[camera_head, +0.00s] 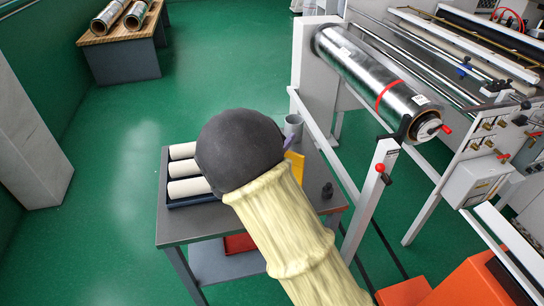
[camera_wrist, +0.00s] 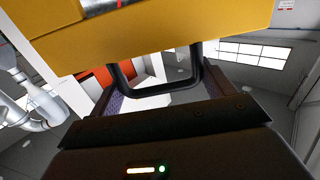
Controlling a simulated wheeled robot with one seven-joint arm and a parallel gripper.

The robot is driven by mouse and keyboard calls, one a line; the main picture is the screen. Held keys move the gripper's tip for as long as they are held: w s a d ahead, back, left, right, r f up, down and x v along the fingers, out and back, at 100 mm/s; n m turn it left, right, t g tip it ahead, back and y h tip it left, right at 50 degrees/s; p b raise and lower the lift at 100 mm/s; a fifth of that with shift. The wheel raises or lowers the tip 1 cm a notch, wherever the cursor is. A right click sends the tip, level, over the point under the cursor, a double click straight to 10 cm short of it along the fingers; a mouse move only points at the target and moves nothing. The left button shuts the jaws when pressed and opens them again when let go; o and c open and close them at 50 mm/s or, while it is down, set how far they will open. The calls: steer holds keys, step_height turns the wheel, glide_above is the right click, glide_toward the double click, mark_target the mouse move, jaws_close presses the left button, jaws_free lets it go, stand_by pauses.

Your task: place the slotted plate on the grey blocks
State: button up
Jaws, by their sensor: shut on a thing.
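In the wrist view, my gripper (camera_wrist: 158,88) is shut on the black loop handle (camera_wrist: 197,72) of a large yellow piece (camera_wrist: 165,38). I take this piece to be the slotted plate, but no slots show. In the head view, my arm's dark round end and pale sleeve hide the gripper over the grey table. Only a small yellow part (camera_head: 296,166) shows just right of the arm. I cannot make out the grey blocks in either view; the arm covers much of the table. Whether the yellow piece touches anything below is hidden.
On the grey table (camera_head: 190,228), a dark blue tray (camera_head: 176,203) with white rolls (camera_head: 188,188) stands left of my arm. A grey cup (camera_head: 293,127) and a small black object (camera_head: 327,190) are to the right. A foil roll (camera_head: 375,80) on a machine frame stands beyond.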

steer(key=shift+f, duration=0.75)
steer(key=shift+f+p, duration=0.3)
steer(key=shift+f, duration=1.6)
steer(key=o, duration=2)
steer(key=shift+c, duration=0.2)
steer(key=b+v, duration=0.2)
steer(key=v, duration=1)
steer(key=shift+f, duration=0.1)
